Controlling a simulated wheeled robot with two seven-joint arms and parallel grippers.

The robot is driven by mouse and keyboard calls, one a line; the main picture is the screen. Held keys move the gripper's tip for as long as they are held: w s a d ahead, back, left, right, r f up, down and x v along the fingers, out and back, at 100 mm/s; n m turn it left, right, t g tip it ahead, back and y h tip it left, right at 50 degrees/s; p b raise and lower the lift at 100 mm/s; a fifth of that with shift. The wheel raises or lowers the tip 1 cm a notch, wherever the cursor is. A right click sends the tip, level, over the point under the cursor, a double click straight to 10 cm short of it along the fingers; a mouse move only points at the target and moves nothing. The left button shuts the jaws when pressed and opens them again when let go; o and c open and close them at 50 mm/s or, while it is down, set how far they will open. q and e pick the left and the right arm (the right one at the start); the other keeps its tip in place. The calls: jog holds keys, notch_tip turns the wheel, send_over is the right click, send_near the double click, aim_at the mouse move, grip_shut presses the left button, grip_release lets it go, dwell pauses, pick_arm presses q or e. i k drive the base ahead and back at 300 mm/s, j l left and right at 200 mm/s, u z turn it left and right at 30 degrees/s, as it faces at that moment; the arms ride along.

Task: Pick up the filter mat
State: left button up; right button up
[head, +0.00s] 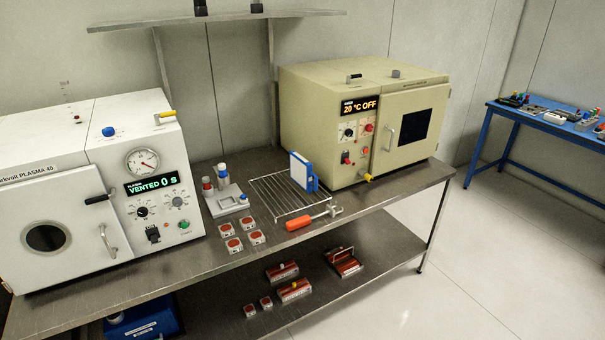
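What looks like the filter mat (301,171) is a white panel with a blue edge. It stands upright on the bench between the wire rack and the beige oven, at the rack's far right side. I cannot tell whether it touches the oven wall. Its lower part is partly behind the rack's edge. Neither of my grippers is in view.
The metal bench (195,262) carries a white plasma unit (75,130), a beige oven (345,110), a wire rack (275,197), an orange-handled tool (299,223), several small red-topped blocks (234,245) and a bottle stand (226,203). A blue table (535,125) stands at right.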

aim_at(301, 169)
jog(key=i+l, duration=0.2)
jog(key=l, duration=0.15)
jog(key=i+l+u, duration=0.15)
jog(key=l, duration=0.2)
jog(key=i+l, duration=0.2)
jog(key=l, duration=0.15)
jog(key=i+l+u, duration=0.15)
jog(key=l, duration=0.2)
jog(key=i+l, duration=0.2)
jog(key=l, duration=0.2)
jog(key=i+l+u, duration=0.1)
jog(key=l, duration=0.25)
